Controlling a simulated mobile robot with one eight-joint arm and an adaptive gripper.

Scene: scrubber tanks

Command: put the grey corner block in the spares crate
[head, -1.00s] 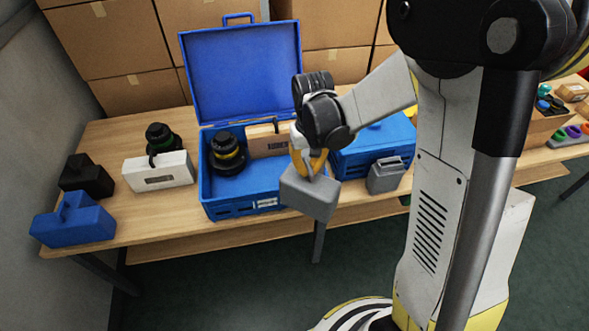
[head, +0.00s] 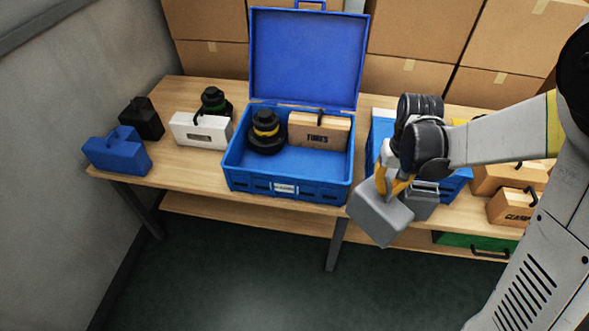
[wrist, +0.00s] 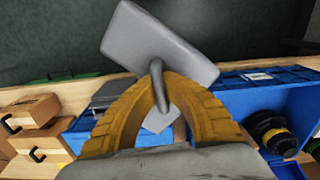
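A grey block (head: 380,217) with a handle on top hangs tilted from my gripper (head: 393,186), clear of the table. In the wrist view the yellow fingers (wrist: 160,84) close around the handle of the grey block (wrist: 155,38). An open blue crate (head: 285,191) with its lid up stands to the left of my gripper; its front label is too small to read. It also shows in the wrist view (wrist: 284,107). Inside are a black round piece with a yellow band (head: 266,130) at left and a tan TUBES box (head: 319,133) at back right; the front floor is bare.
Another grey object (head: 424,200) and a blue box (head: 381,125) are behind the held block. A white box (head: 200,131), blue block (head: 117,152) and black block (head: 141,118) stand left. Tan boxes (head: 512,206) stand right. Cardboard boxes (head: 420,40) fill the back.

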